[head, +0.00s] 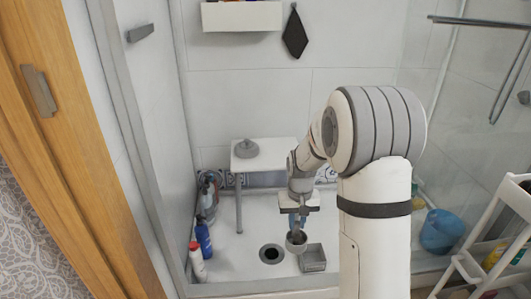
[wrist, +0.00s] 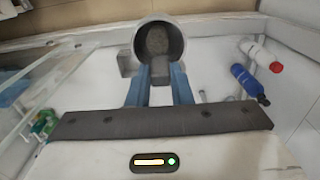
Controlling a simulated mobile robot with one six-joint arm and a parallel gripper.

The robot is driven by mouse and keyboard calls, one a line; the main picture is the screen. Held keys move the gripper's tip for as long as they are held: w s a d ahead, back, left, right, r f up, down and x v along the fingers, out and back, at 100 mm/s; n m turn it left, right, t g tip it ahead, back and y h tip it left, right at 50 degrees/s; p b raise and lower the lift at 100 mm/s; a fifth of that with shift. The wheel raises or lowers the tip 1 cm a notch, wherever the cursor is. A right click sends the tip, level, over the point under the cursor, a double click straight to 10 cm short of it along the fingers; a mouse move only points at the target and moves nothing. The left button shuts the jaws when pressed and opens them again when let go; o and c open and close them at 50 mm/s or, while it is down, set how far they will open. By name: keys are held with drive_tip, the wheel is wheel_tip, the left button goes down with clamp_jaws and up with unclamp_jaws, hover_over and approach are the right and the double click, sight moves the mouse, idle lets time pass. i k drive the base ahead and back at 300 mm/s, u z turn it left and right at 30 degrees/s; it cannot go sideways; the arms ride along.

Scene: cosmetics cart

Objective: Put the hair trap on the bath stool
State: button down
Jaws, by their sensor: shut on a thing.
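My gripper (head: 297,222) is low over the shower floor, shut on a round grey cup-like thing, likely the hair trap (head: 296,242). In the wrist view this hair trap (wrist: 181,38) sits at the tips of my blue fingers (wrist: 160,82), its open, dark inside facing the camera. I cannot tell whether it touches the floor. The white bath stool (head: 273,158) stands behind and to the left of my gripper, against the back wall.
A dark round drain (head: 271,253) and a grey square box (head: 312,259) flank the held thing. A blue bottle (head: 203,239) and a white bottle with a red cap (head: 197,263) stand at left. A blue bucket (head: 441,231) and white cart (head: 510,195) are at right.

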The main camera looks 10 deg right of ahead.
sight(277, 161)
drive_tip(key=i, duration=1)
drive_tip(key=z, duration=0.05)
